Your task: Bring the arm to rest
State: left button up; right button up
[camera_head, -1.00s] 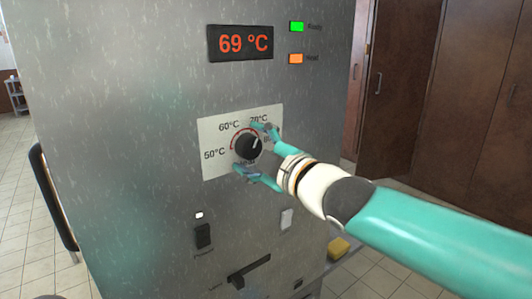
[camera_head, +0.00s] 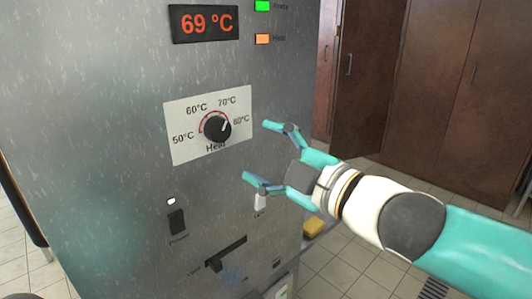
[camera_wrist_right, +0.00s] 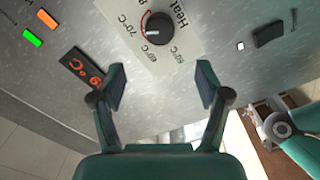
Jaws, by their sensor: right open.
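My right gripper (camera_head: 258,152) is open and empty, held in front of the steel machine's panel to the right of the black heat knob (camera_head: 217,127). Its two fingers are spread apart and clear of the knob. The knob's white mark points up and right, near 80°C. In the right wrist view the open fingers (camera_wrist_right: 163,85) frame bare panel, and the knob (camera_wrist_right: 157,28) shows beyond them. My left gripper is not clearly in view; a teal and grey arm part shows at the right of the wrist view.
The steel machine (camera_head: 100,120) fills the left side. Its display (camera_head: 204,23) reads 69 °C, with green (camera_head: 262,6) and orange (camera_head: 262,39) lamps lit. Below are a black switch (camera_head: 177,222) and a lever (camera_head: 228,252). A yellow sponge (camera_head: 314,227) lies low. Brown cabinets (camera_head: 430,90) stand behind.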

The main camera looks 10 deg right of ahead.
jog(key=w+d+f+m+g+h+p, duration=0.15)
jog(key=w+f, duration=0.25)
jog(key=f, duration=0.4)
jog(key=w+d+f+m+g+h+p, duration=0.1)
jog(key=w+f+h+p, duration=0.15)
jog(key=f, duration=0.55)
notch_tip(320, 180, down, 18)
jog(key=s+d+m+g+h+p, duration=0.1)
jog(key=s+d+m+g+p, duration=0.15)
jog(key=m+g, duration=0.2)
jog(key=s+d+f+m+g+h+p, duration=0.1)
jog(key=s+f+m+g, duration=0.6)
jog(key=s+f+m, duration=0.7)
jog(key=s+d+f+p, duration=0.1)
jog(key=s+f, duration=0.5)
jog(key=s, duration=0.3)
jog(key=shift+s+f+h, duration=0.3)
jog(key=shift+f, duration=0.05)
